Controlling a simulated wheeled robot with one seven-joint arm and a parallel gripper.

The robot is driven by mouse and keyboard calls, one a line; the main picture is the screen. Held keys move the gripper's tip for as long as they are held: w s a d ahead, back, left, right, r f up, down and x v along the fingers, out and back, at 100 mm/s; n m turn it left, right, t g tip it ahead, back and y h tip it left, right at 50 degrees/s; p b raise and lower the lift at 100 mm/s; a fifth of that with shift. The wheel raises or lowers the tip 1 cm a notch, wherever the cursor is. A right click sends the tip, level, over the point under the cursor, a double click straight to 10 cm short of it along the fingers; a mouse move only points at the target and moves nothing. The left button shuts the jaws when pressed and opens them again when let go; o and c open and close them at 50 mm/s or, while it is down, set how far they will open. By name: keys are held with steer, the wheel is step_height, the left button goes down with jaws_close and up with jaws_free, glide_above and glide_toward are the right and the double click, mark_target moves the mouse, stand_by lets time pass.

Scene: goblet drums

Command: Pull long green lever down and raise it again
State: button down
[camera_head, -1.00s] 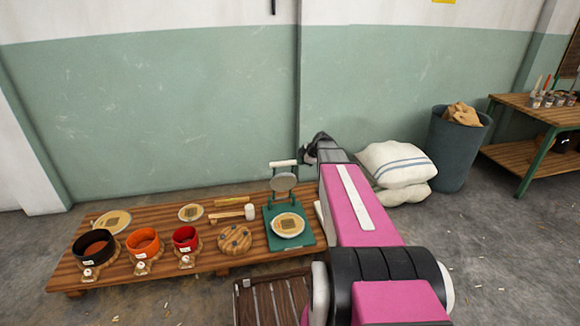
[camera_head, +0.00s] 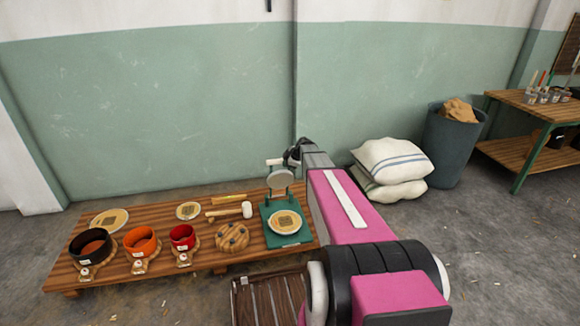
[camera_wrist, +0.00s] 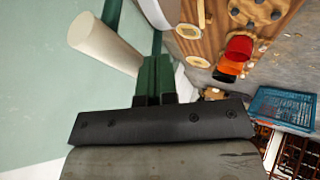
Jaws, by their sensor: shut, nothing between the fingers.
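The green press (camera_head: 287,237) stands at the right end of the low wooden table, with a round pale disc on its base. Its lever is raised and carries a cream cylindrical handle (camera_head: 274,161) at the top. In the wrist view the handle (camera_wrist: 105,45) lies at upper left, close beside my fingers. My gripper (camera_head: 294,153) is at the handle's right end and hides part of it. In the wrist view my gripper (camera_wrist: 155,80) is shut and empty. I cannot tell whether it touches the lever.
Black, orange and red drum shells (camera_head: 140,241) stand on the table's left part. A mallet (camera_head: 232,211) lies left of the press. White sacks (camera_head: 392,166) and a grey bin (camera_head: 454,146) stand to the right. A blue crate (camera_wrist: 283,107) shows in the wrist view.

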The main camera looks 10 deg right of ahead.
steer(key=shift+w+r, duration=0.1)
steer(key=shift+w, duration=0.35)
